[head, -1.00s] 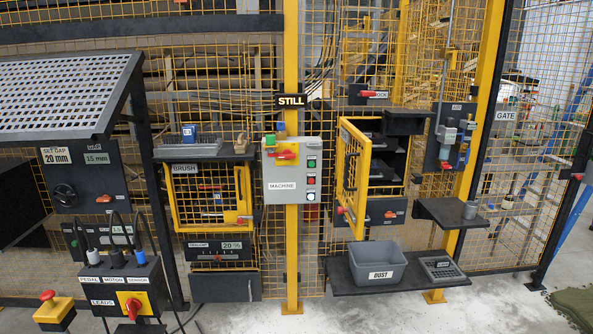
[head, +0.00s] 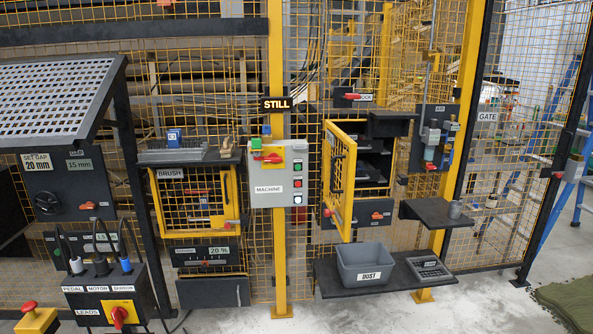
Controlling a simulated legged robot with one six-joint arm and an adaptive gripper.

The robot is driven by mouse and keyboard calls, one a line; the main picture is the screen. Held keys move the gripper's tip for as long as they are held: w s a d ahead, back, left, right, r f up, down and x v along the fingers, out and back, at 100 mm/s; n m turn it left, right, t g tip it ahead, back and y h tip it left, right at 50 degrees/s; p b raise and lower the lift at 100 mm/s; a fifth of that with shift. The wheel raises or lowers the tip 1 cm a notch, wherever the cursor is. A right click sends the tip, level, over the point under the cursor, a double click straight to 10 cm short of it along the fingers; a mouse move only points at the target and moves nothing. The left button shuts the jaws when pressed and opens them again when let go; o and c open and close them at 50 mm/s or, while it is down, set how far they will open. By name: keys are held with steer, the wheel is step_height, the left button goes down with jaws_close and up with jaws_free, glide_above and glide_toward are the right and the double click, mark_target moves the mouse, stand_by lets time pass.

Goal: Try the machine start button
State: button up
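The grey machine box (head: 280,190), labelled MACHINE, is mounted on a yellow post near the middle of the head view. Its right side carries a column with a green button (head: 298,168), a red button (head: 298,183) and a white-ringed round button (head: 298,199) at the bottom. A red handle on a yellow plate (head: 270,157) sits at its upper left. A sign reading STILL (head: 276,104) hangs above the box. My gripper is not in view.
A wire-mesh door (head: 341,180) stands open right of the box. A grey dust bin (head: 363,264) sits on a low shelf (head: 333,291). The leads box (head: 103,303) and an emergency stop (head: 35,317) are at lower left. Bare floor lies in front.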

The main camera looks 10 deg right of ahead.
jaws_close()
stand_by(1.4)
